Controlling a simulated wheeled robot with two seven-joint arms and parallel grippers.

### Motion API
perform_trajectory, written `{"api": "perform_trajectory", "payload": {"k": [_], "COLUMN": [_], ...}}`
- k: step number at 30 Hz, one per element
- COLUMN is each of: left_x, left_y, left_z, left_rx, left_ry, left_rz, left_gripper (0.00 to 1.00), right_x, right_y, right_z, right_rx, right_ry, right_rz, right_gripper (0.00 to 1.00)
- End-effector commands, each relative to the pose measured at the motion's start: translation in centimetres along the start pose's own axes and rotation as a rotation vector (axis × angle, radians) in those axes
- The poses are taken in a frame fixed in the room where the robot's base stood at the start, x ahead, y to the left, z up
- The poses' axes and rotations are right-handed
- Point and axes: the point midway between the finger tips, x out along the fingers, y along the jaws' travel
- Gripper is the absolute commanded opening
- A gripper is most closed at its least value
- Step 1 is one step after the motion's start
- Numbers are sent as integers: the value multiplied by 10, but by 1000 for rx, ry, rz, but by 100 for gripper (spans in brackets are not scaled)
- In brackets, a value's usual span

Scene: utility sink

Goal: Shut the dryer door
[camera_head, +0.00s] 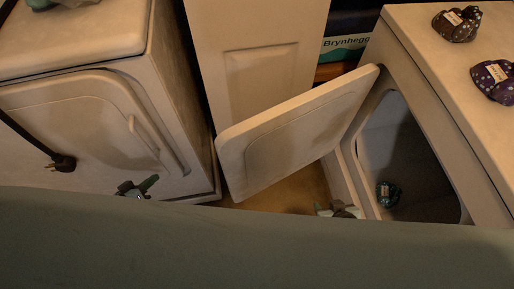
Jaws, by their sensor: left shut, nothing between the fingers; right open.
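The dryer door (295,130) is a pale panel with a rounded inset. It stands wide open, with its free edge towards the left and its other side at the opening of the cream dryer (432,120) on the right. A small dark teal patterned item (388,194) lies inside the dryer's opening. My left gripper (140,188) is shut and empty, low in front of the left machine and left of the door. My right gripper (338,210) is open, low near the dryer's opening and right of the door's lower edge. A large grey-green surface hides much of both arms.
A second cream machine (70,35) with a closed door (90,120) stands at left; a dark rod with a knobbed end (62,163) crosses its front. Two dark patterned items (457,24) (493,80) lie on the dryer's top. A pale panel (258,60) stands behind the door.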

Motion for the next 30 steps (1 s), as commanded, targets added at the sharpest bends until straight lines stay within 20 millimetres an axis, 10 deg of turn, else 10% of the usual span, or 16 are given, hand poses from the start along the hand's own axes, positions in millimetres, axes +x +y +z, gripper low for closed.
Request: {"api": "perform_trajectory", "payload": {"k": [12,22,30], "left_x": [1,-33,-15], "left_y": [31,43,70], "left_z": [-26,-24,-19], "left_rx": [-440,-648,-661], "left_ry": [-227,-512,-525], "left_rz": [615,771,781], "left_gripper": [0,0,0], "right_x": [-43,-90,-99], "right_y": [-5,-7,-10], "right_z": [-106,-133,-148], "right_rx": [0,-1,-2], "right_ry": [369,515,599], "right_rz": [-9,-14,-21], "right_gripper": [43,43,43]}}
